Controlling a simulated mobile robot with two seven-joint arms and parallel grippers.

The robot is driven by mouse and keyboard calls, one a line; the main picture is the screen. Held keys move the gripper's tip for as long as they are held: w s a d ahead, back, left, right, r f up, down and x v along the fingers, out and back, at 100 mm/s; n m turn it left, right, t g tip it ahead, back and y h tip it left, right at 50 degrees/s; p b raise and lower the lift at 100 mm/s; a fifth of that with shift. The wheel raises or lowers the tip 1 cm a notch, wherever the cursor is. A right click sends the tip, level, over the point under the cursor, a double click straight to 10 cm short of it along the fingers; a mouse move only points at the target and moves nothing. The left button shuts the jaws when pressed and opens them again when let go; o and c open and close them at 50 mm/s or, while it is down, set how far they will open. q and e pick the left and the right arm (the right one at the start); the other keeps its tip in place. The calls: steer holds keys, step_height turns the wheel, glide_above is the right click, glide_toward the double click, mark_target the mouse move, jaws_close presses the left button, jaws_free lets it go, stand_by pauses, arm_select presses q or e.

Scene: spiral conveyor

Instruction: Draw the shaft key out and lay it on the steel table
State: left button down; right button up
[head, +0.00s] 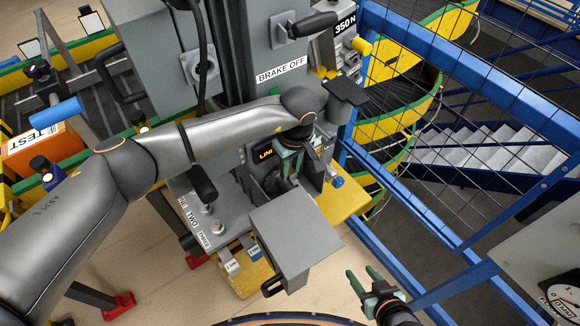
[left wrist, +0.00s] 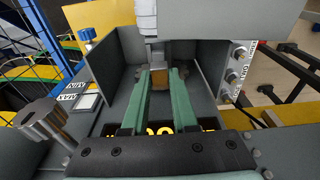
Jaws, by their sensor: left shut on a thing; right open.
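My left gripper (head: 288,168) reaches into an open grey housing (head: 262,185) in the middle of the head view. In the left wrist view its green fingers (left wrist: 160,88) are shut on a small brass-coloured block, which looks like the shaft key (left wrist: 160,77). The block sits at the foot of a grey, white-topped upright part (left wrist: 149,25); I cannot tell whether it is still seated there. In the head view the arm and gripper hide the key. My right gripper (head: 366,282) is open and empty at the lower right. I cannot identify the steel table for certain.
A grey box-like cover with a handle (head: 295,235) stands in front of the housing. A lever panel (head: 205,215) lies to its left. Blue railing (head: 480,80) and a wire guard run along the right. A grey panel with a gauge (head: 560,298) is at the far right.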

mark_target(290, 171)
arm_select(q)
steer(key=shift+r, duration=0.15)
steer(key=shift+r+p, duration=0.85)
steer(key=shift+r, duration=1.05)
arm_select(e)
steer(key=shift+r, duration=0.85)
